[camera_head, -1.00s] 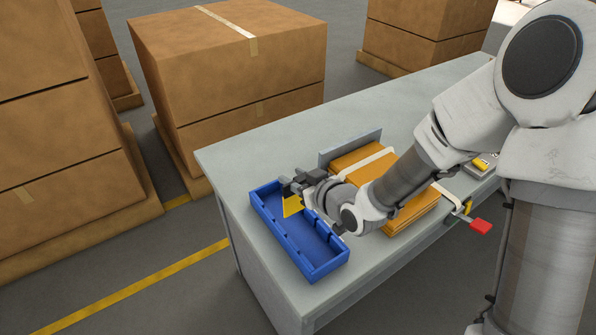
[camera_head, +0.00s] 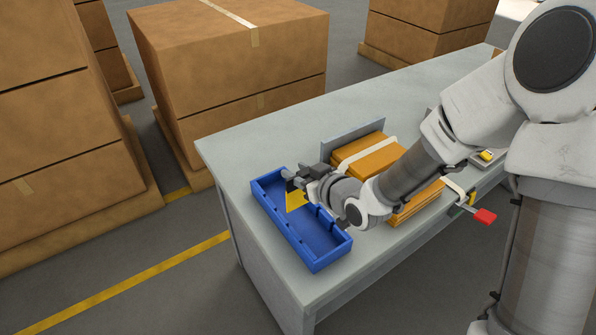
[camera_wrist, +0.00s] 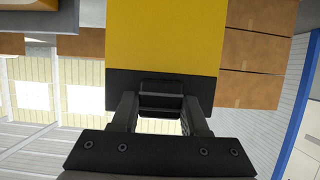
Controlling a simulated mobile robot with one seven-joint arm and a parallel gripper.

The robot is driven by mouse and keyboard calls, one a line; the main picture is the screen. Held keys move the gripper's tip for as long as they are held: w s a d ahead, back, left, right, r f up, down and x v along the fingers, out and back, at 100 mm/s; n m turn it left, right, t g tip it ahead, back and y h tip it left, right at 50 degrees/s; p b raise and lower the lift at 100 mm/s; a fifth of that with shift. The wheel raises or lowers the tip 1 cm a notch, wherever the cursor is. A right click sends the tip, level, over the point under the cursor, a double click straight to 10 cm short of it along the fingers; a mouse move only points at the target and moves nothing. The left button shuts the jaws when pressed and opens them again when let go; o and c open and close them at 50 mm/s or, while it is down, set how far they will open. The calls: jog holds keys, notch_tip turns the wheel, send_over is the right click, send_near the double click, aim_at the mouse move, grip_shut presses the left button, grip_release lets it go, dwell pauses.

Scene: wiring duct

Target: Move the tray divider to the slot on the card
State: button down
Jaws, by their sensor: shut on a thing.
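The tray divider (camera_head: 296,200) is a yellow plate with a dark band along its gripped edge. My gripper (camera_head: 298,181) is shut on that dark edge, with the yellow part hanging down over the far half of the blue tray (camera_head: 327,262). The divider also fills the upper middle of the wrist view (camera_wrist: 165,35), with my gripper (camera_wrist: 160,100) closed on its dark band. Whether the divider's lower edge touches the tray or hangs clear, I cannot tell. I cannot make out the card or a marked slot; my wrist covers part of the tray's right wall.
Orange-brown bundled boards (camera_head: 372,160) with a white strap lie right of the tray, before a grey upright plate (camera_head: 352,137). A red-handled clamp (camera_head: 484,216) juts past the table's front edge. The far table top (camera_head: 400,98) is clear. Large cartons (camera_head: 230,70) stand behind.

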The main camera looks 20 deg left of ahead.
aim_at(304, 202)
notch_tip(304, 202, down, 4)
jog(key=b, duration=0.3)
jog(key=shift+b, duration=0.75)
dwell(1.4)
jog(key=shift+f+b, duration=2.5)
jog(key=shift+f, duration=0.1)
jog(key=shift+c, duration=1.7)
grip_release()
jog(key=shift+s+d+r, duration=0.1)
